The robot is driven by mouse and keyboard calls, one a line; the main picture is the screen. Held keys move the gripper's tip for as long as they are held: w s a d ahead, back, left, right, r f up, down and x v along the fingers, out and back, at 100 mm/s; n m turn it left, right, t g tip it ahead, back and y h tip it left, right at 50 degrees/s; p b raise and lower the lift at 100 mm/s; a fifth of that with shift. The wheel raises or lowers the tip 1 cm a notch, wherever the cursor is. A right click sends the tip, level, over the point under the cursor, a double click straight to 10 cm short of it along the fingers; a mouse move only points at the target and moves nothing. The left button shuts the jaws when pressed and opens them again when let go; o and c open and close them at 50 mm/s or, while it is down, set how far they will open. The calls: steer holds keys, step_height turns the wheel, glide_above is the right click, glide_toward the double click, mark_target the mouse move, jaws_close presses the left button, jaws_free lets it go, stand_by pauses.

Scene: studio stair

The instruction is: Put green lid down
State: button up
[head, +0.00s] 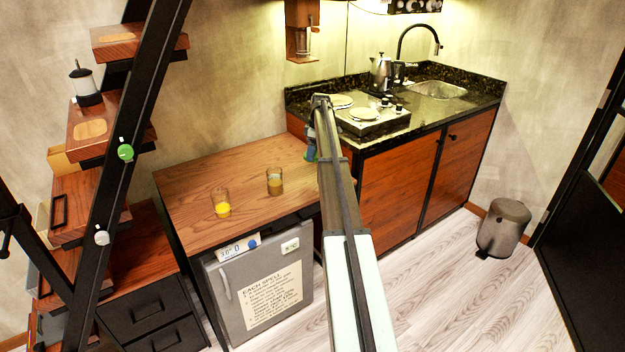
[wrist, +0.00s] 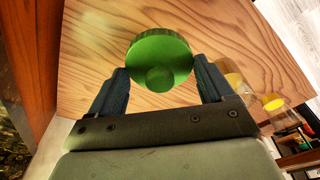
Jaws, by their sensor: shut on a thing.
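The green lid (wrist: 165,50) is a round disc with a small knob facing the wrist camera. My gripper (wrist: 160,72) is shut on it, with one dark blue finger at each side of the lid. The wooden table (wrist: 90,50) lies beyond the lid; I cannot tell whether they touch. In the head view my gripper (head: 311,147) is over the right end of the table (head: 190,175), beside the kitchen counter. My arm hides much of that spot, and the lid cannot be made out there.
Two glasses with yellow and amber contents, one (head: 221,205) at the front and one (head: 274,182) nearer the gripper, stand on the table. The counter (head: 375,140) with a hob and kettle (head: 382,72) is to the right. The table's left and back are clear.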

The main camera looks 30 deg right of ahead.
steer(key=shift+f, duration=5)
steer(key=shift+f, duration=0.15)
steer(key=o, duration=0.9)
steer(key=r, duration=0.4)
steer(key=s+r, duration=0.1)
steer(key=r, duration=0.3)
steer(key=d+r, duration=0.1)
steer(key=r, duration=0.3)
steer(key=shift+s+d+r, duration=0.1)
steer(key=shift+s, duration=0.1)
